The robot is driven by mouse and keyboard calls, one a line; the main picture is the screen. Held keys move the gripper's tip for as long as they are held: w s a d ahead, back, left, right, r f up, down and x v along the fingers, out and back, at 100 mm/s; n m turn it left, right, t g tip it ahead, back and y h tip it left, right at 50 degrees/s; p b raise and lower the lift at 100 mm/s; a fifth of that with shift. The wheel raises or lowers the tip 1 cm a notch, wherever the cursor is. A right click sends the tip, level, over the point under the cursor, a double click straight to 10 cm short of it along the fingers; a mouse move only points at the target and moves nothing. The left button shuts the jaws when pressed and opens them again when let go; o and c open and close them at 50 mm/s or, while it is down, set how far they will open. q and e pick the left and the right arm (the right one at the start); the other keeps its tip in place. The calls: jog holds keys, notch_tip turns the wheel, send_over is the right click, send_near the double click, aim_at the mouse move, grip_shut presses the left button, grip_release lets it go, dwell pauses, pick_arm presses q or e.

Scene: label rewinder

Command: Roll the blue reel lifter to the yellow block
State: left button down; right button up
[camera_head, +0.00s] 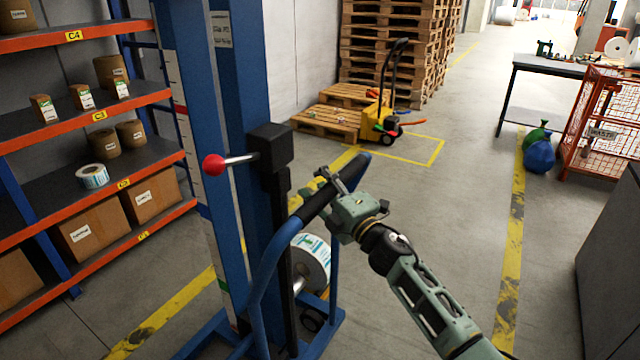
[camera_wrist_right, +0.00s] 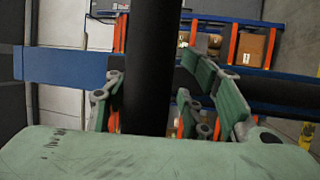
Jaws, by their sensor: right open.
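The blue reel lifter (camera_head: 233,110) stands upright at the centre left, with a tall mast and a blue push handle (camera_head: 262,280) with a black grip bar (camera_head: 352,172). A red-knobbed lever (camera_head: 214,164) sticks out from its black box. A labelled white reel (camera_head: 311,262) sits low on it. My right gripper (camera_head: 328,188) is at the grip bar. In the right wrist view the black bar (camera_wrist_right: 150,70) passes between the open fingers. A yellow block-like body (camera_head: 379,124) with a black handle and wheels stands farther back, by the pallets. My left gripper is out of view.
Orange shelving (camera_head: 100,125) with boxes and rolls stands at left. Stacked pallets (camera_head: 385,45) stand behind the yellow body, beside a yellow floor outline (camera_head: 438,152). The middle floor is clear.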

jog(key=shift+d+r, duration=0.15)
jog(key=shift+d, duration=0.05)
jog(key=v, duration=1.2)
jog(key=shift+a, duration=0.1)
